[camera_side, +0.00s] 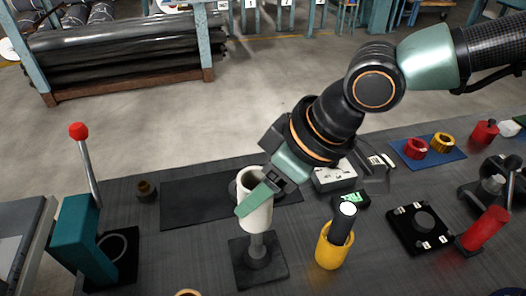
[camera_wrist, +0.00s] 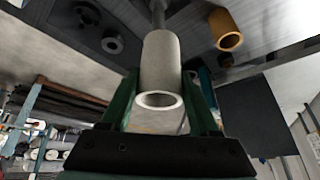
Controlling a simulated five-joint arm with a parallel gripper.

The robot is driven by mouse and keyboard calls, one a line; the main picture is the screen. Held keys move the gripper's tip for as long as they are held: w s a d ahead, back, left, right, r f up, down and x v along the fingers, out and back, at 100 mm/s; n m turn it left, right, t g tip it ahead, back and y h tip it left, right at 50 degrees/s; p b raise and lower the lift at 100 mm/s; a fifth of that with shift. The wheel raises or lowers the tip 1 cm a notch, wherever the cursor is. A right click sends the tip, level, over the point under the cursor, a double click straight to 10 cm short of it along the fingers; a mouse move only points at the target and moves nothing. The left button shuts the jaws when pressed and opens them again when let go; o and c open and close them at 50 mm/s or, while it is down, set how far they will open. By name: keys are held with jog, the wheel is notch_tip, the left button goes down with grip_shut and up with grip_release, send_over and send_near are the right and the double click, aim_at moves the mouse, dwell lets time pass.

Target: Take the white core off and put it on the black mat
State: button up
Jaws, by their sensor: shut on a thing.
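The white core (camera_side: 258,217) is a hollow upright tube above a grey post (camera_side: 257,250) on a square black base. The post's stem shows below the core; I cannot tell how much of the post is inside it. My gripper (camera_side: 250,202) is shut on the core, with one green finger across its near side. In the wrist view the core (camera_wrist: 161,65) sits between both green fingers, its open end towards the camera. The black mat (camera_side: 195,206) lies flat behind the post, partly hidden by the core and my gripper.
A yellow tube with a black, white-topped cylinder (camera_side: 334,245) stands right of the post. A teal stand with a red-knobbed lever (camera_side: 80,235) is at left. The mat's left part is clear.

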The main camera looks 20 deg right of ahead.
jog(key=shift+r, duration=3.15)
jog(key=w+a, duration=0.5)
jog(key=w, duration=0.4)
jog(key=w+a+f, duration=0.1)
jog(key=w+a, duration=0.4)
jog(key=w, duration=0.4)
jog(key=shift+a, duration=0.25)
notch_tip(320, 180, down, 20)
jog(key=shift+r, duration=0.1)
jog(key=o, duration=1)
jog(key=shift+f, duration=0.2)
jog(key=shift+o, duration=0.2)
